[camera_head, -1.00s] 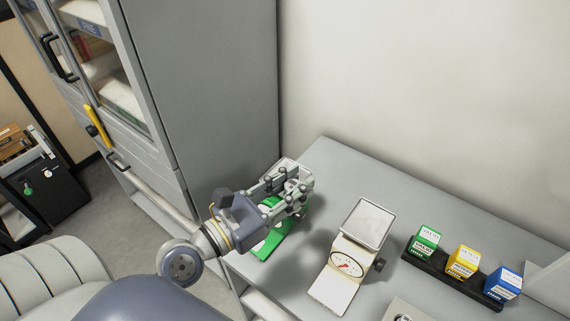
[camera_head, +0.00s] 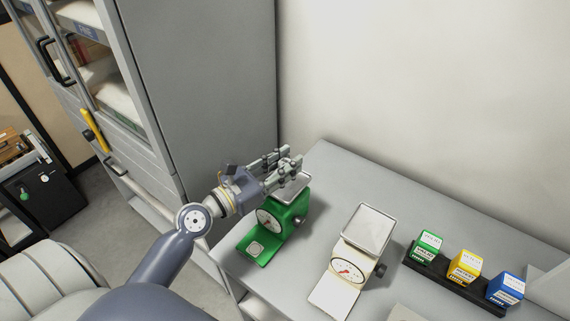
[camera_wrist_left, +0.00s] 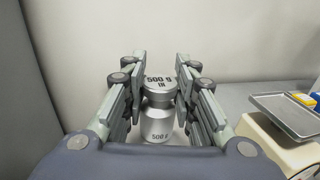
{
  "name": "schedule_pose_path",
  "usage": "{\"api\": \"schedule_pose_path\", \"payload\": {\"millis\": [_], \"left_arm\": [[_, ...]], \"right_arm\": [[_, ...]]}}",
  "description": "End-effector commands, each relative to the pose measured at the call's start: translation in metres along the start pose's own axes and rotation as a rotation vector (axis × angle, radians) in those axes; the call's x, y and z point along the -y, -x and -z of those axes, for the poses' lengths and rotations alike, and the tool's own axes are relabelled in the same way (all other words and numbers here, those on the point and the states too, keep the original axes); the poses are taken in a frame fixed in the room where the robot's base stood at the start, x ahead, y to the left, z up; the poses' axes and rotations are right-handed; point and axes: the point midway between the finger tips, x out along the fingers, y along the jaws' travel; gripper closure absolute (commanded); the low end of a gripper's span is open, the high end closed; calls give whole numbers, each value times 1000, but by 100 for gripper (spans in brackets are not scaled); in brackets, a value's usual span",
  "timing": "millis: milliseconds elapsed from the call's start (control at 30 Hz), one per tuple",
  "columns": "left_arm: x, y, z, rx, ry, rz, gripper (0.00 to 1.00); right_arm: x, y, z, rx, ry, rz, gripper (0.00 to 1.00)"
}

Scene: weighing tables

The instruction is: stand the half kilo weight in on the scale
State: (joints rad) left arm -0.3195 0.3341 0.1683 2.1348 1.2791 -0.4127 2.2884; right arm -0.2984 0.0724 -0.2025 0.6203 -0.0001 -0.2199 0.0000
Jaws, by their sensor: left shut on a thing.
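My left gripper (camera_head: 286,165) is shut on the half kilo weight, a silver cylinder with a knob. The weight (camera_wrist_left: 158,122) stands upright between the fingers in the left wrist view, marked "500 g". In the head view the gripper covers it. The gripper is over the pan end of a green scale (camera_head: 284,212) at the left of the table; whether the weight touches the pan cannot be told. A cream scale (camera_head: 343,268) with an empty metal pan stands to the right, partly seen in the left wrist view (camera_wrist_left: 262,132). My right gripper is not in view.
A dark rack (camera_head: 453,281) holds green, yellow and blue boxes (camera_head: 465,267) at the right of the grey table (camera_head: 335,170). A wall is behind the table, and a tall grey cabinet (camera_head: 205,90) stands to the left. The back of the table is clear.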

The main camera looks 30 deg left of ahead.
Motion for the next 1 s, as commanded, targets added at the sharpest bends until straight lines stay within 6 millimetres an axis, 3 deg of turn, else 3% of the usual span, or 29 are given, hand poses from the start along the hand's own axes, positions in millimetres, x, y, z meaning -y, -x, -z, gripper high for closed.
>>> {"api": "schedule_pose_path", "payload": {"millis": [300,333,400,800,1000], "left_arm": [[0,0,1,5,-1,-1,100],[0,0,2,1,-1,0,67],[0,0,1,1,-1,0,53],[0,0,-4,2,-1,0,53],[0,25,3,-2,-2,-1,53]], "right_arm": [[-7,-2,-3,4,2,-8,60],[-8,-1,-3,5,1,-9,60],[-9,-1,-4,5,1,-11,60],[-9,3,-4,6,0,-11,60],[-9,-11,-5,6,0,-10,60]]}}
